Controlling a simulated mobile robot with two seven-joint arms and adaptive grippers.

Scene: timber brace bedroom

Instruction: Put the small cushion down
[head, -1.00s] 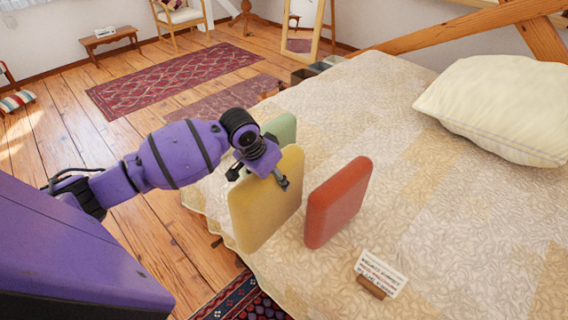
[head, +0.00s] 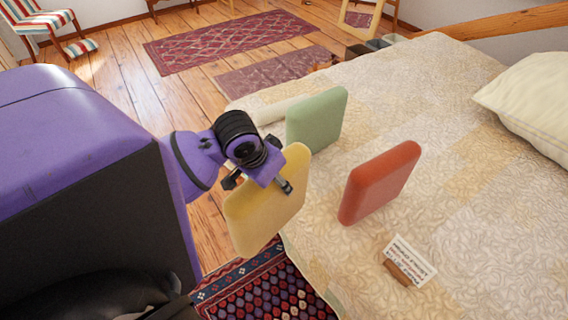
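My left gripper (head: 258,183) is shut on the top part of a small yellow cushion (head: 262,222). The cushion hangs upright, with its lower part past the near left edge of the bed (head: 470,215), in front of the patterned rug. Part of its top is hidden behind the gripper. A green cushion (head: 316,118) and a red cushion (head: 380,182) stand on edge on the bed, apart from the yellow one. My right gripper is out of view.
A small printed card (head: 410,262) in a wooden holder lies on the bed's near part. A large cream pillow (head: 532,105) is at the right. Open bedspread lies between red cushion and pillow. A dark patterned rug (head: 262,290) covers floor beside the bed.

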